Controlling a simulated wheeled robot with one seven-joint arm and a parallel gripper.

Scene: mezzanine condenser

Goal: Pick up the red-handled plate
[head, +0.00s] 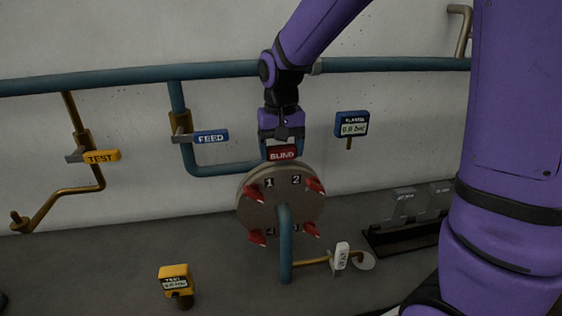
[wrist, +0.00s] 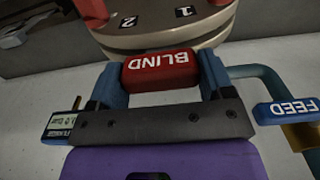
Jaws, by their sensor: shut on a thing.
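The plate's red handle (head: 282,154), marked BLIND, stands at the top of a round grey flange (head: 262,206). My gripper (head: 281,150) comes down from above and is shut on this handle. In the wrist view, the blue fingers of my gripper (wrist: 162,78) press on both ends of the red handle (wrist: 160,70). The plate's body below the handle is hidden by the flange, so I cannot tell how deep it sits. The flange carries several red bolts, with numbers 1 and 2 readable.
A blue pipe (head: 285,250) runs down in front of the flange. The FEED handle (head: 211,137) and TEST handle (head: 101,157) are to the left. A blue gauge (head: 352,125) is to the right. A yellow TEST gauge (head: 174,280) and a rack (head: 385,243) with grey plates stand lower down.

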